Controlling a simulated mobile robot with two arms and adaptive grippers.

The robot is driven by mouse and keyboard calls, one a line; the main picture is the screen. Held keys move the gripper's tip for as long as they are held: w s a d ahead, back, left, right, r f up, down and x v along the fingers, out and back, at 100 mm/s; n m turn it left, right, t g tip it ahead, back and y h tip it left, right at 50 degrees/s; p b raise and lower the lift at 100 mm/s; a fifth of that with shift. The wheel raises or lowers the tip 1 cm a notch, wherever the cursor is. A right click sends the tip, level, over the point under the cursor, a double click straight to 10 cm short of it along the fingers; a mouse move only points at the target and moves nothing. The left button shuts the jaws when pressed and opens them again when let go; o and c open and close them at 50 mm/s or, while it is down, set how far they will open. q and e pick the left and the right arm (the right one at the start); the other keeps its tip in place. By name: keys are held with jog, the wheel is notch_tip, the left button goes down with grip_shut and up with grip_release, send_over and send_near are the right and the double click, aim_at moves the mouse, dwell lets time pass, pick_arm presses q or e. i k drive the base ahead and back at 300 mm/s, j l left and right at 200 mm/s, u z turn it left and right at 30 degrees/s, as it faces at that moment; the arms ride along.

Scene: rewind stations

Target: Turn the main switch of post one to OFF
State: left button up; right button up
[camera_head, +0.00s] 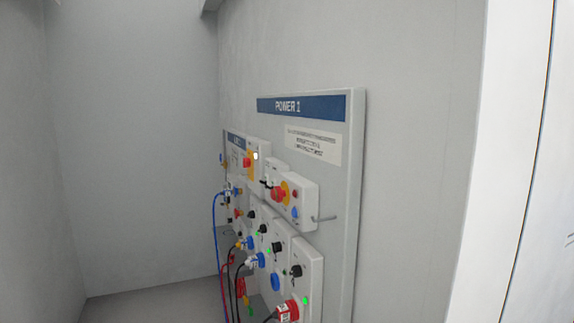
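A grey wall panel with a blue header reading "POWER 1" (303,107) stands on the right half of the head view, seen at a steep angle. A red rotary switch on a yellow plate (279,194) sits on a pale box on this panel. The direction its handle points is too small to tell. Neither of my grippers is in view.
Below the switch are several boxes with black knobs (296,271), green lights, and blue and red plugs (288,311) with hanging cables. A thin rod (324,218) sticks out right of the switch box. A white upright edge (478,200) stands at the right. The left side looks clear.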

aim_at(246, 163)
jog(key=j+z, duration=0.1)
jog(key=z, duration=0.35)
jog(key=i+j+z, duration=0.1)
jog(key=z, duration=0.35)
jog(key=j+z, duration=0.1)
jog(key=z, duration=0.3)
jog(key=j+z, duration=0.1)
jog(key=z, duration=0.35)
jog(key=j+z, duration=0.15)
jog(key=z, duration=0.3)
jog(key=k+j+z, duration=0.1)
jog(key=j+z, duration=0.35)
jog(key=k+j+z, duration=0.15)
jog(key=j+z, duration=0.25)
jog(key=k+j+z, duration=0.2)
jog(key=z, duration=0.25)
jog(key=k+j+z, duration=0.2)
jog(key=z, duration=0.25)
jog(key=k+j+z, duration=0.1)
jog(key=k+z, duration=0.3)
jog(key=k+j+z, duration=0.3)
jog(key=k, duration=0.35)
jog(key=k+z, duration=0.3)
jog(key=k, duration=0.4)
jog(key=k+u, duration=0.4)
jog(key=k, duration=0.2)
jog(key=k+j+u, duration=0.35)
jog(key=k, duration=0.25)
jog(key=l, duration=0.1)
